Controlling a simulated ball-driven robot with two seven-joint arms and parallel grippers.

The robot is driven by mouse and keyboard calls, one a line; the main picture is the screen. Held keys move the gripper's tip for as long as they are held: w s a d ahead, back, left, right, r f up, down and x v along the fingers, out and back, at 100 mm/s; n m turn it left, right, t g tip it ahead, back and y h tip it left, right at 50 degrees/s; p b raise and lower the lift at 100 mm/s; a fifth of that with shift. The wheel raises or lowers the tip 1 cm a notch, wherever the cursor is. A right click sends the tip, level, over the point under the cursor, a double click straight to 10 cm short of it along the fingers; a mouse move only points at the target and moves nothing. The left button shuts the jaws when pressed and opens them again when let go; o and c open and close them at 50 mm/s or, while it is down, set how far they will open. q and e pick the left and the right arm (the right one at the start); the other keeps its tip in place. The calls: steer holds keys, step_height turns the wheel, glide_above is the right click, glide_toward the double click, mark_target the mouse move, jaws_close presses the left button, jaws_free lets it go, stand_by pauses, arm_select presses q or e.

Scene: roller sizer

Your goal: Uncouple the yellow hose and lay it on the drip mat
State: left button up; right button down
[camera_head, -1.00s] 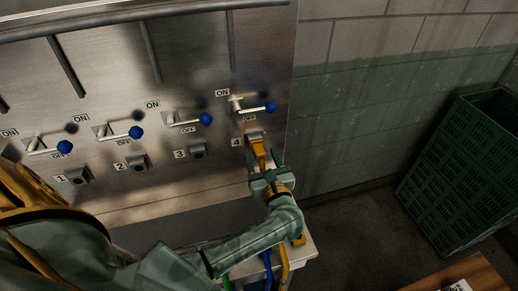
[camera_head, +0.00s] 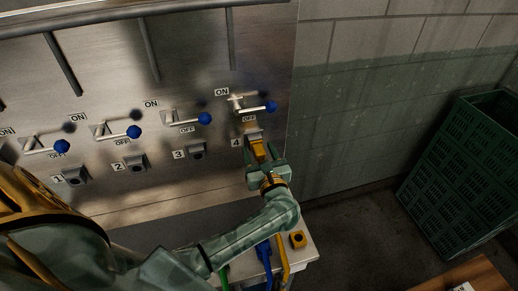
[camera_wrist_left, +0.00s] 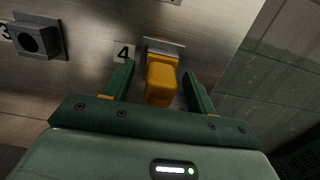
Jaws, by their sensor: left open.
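A yellow hose coupling (camera_head: 257,149) sits at port 4 of the steel panel, under a lever with a blue knob. It also shows in the left wrist view (camera_wrist_left: 161,82), with its upper end at the grey socket (camera_wrist_left: 164,47). My left gripper (camera_head: 266,167) is open, with one finger on each side of the coupling. In the left wrist view, gaps show between the coupling and both fingers (camera_wrist_left: 159,84). A yellow hose (camera_head: 283,262) runs down at the bench below; my gripper and arm hide any link to the coupling. I cannot make out the drip mat. My right gripper is out of view.
Ports 1, 2 and 3 (camera_head: 197,151) are empty, each below a blue-knobbed lever. A green crate (camera_head: 462,175) and a wooden surface (camera_head: 465,277) are at the right.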

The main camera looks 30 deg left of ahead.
mark_target(261, 159)
arm_select(q)
steer(key=shift+b, duration=0.3)
stand_by(0.7)
jaws_close()
steer(key=shift+s+d, duration=0.1)
steer(key=shift+v, duration=2.85)
